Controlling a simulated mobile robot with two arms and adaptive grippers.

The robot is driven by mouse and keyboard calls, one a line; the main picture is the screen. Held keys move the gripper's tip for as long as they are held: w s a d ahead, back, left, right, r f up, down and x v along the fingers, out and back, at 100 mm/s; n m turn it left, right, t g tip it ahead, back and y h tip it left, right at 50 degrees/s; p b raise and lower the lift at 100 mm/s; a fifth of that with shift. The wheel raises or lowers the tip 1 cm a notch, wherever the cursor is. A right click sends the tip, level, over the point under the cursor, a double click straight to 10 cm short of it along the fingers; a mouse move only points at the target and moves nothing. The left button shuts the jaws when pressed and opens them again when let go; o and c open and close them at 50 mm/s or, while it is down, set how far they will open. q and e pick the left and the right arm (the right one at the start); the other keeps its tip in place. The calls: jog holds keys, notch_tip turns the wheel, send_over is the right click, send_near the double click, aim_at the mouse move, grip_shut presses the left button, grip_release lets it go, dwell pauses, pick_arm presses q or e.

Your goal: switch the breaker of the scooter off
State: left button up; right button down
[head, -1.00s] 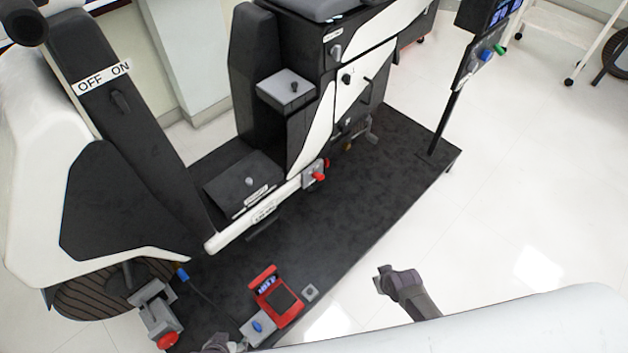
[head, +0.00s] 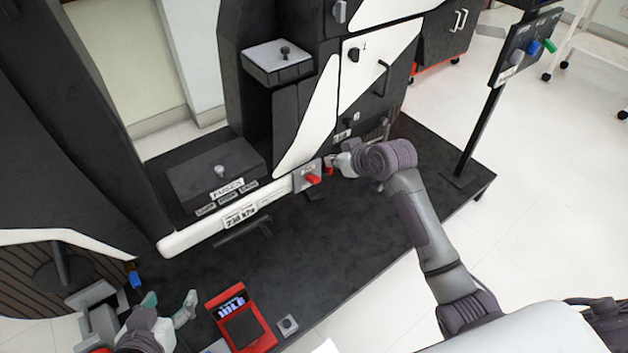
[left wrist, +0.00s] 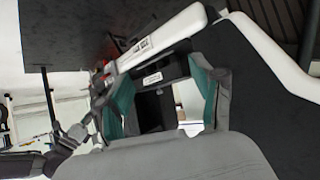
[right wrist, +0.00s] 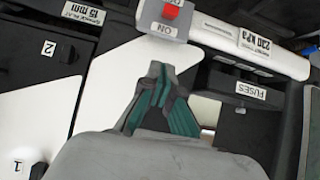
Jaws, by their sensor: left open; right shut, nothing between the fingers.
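A grey switch box (head: 306,177) with a red lever (head: 313,180) sits on the scooter's lower white rail. I take it to be the breaker. In the right wrist view the box (right wrist: 160,29) is at the top edge, with an ON label and the red lever (right wrist: 171,9) partly cut off. My right gripper (head: 336,163) is shut and empty, just right of the box in the head view. In the right wrist view its closed tips (right wrist: 160,70) are below the box, apparently apart from it. My left gripper (head: 170,302) is open and empty at the lower left, away from the box.
A fuses box (head: 213,172) stands left of the switch box. A red meter (head: 240,318) lies on the black platform (head: 330,245) near the left gripper. A control post (head: 480,135) stands at the right. The platform's middle is clear.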

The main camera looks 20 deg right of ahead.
aim_at(314, 177)
pick_arm(q)
jog(key=shift+r, duration=0.1)
pick_arm(e)
jog(key=shift+r, duration=0.15)
pick_arm(q)
jog(key=shift+w, duration=0.1)
pick_arm(e)
jog(key=shift+w, duration=0.1)
